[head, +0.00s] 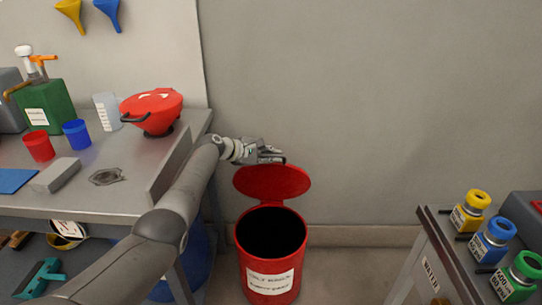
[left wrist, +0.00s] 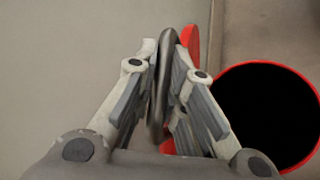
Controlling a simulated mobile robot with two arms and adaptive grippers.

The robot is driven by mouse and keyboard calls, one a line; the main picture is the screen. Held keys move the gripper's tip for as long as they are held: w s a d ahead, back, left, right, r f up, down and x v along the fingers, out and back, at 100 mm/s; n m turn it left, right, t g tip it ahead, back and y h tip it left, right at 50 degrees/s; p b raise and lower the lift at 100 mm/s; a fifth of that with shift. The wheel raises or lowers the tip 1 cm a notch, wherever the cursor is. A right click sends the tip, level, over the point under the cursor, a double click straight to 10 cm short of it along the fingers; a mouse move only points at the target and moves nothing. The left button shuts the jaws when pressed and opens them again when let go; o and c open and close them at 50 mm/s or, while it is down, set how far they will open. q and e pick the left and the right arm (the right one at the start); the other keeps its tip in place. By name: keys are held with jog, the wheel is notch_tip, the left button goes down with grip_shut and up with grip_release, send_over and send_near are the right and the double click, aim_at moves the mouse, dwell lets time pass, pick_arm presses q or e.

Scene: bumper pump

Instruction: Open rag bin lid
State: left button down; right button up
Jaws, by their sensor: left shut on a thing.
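The red rag bin (head: 270,262) stands on the floor between the two benches, with a white label on its front and a dark inside. Its red lid (head: 272,183) is raised at the back, and the mouth of the bin is uncovered. My left gripper (head: 272,156) is at the top edge of the raised lid. In the left wrist view its fingers (left wrist: 163,85) are shut on a dark curved handle (left wrist: 163,75) with the red lid beside it. The open bin mouth (left wrist: 265,115) shows to the right there. My right gripper is not in view.
On the right, a cart (head: 440,240) carries yellow, blue and green-capped bottles. The wall is close behind the bin.

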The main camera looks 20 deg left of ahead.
pick_arm(q)
jog(key=c, duration=1.5)
grip_release()
jog(key=shift+s, duration=0.1)
notch_tip(320, 180, up, 10)
jog(key=shift+r, duration=0.15)
